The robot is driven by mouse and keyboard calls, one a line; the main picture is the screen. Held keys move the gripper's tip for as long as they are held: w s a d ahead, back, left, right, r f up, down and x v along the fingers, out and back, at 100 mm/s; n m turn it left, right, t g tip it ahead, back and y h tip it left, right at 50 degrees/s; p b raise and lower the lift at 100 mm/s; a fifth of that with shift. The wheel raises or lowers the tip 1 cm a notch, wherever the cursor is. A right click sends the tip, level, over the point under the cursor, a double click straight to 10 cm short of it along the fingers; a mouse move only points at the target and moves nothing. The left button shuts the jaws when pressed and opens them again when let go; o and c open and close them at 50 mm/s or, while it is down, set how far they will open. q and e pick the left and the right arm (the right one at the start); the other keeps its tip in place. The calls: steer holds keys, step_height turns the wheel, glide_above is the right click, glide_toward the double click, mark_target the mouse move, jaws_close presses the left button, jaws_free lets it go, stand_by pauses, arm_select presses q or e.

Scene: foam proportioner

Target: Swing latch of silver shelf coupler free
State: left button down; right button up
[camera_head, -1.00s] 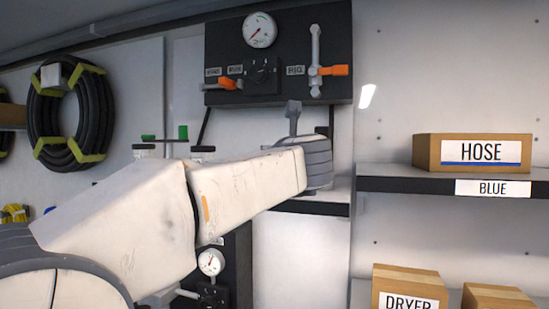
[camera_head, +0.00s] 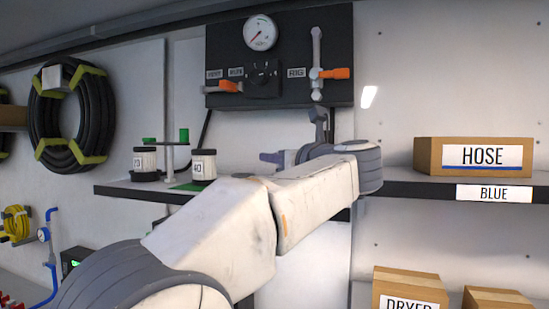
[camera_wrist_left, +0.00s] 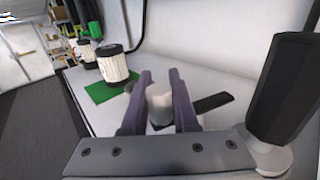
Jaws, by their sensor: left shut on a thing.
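My left gripper (camera_head: 270,157) is over the shelf, its fingers pointing left in the head view. In the left wrist view its two purple-grey fingers (camera_wrist_left: 160,76) are on either side of a short pale silver piece, which looks like the silver shelf coupler (camera_wrist_left: 159,104), and are shut on it. A flat black bar (camera_wrist_left: 212,103) sticks out to the right beyond the right finger; I cannot tell whether it is the latch. The coupler is hidden behind my arm in the head view. My right gripper is not in view.
Two white jars with black lids (camera_head: 203,166) (camera_head: 145,162) stand on the shelf (camera_head: 125,189), near a green mat (camera_wrist_left: 103,92). A black grip-shaped thing (camera_wrist_left: 285,85) stands close at right in the wrist view. The gauge panel (camera_head: 285,25) is above; a HOSE box (camera_head: 425,156) is at right.

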arm_select(q)
steer(key=shift+r, duration=0.15)
steer(key=c, duration=0.7)
jaws_free()
steer(key=shift+s+d+f, duration=0.15)
steer(key=shift+s+f, duration=0.05)
steer(key=b+v, duration=0.4)
steer(key=v, duration=0.4)
steer(key=shift+s+d, duration=0.2)
steer(key=shift+s, duration=0.05)
steer(key=shift+s+d+r, duration=0.1)
steer(key=shift+s+d, duration=0.15)
steer(key=shift+s, duration=0.4)
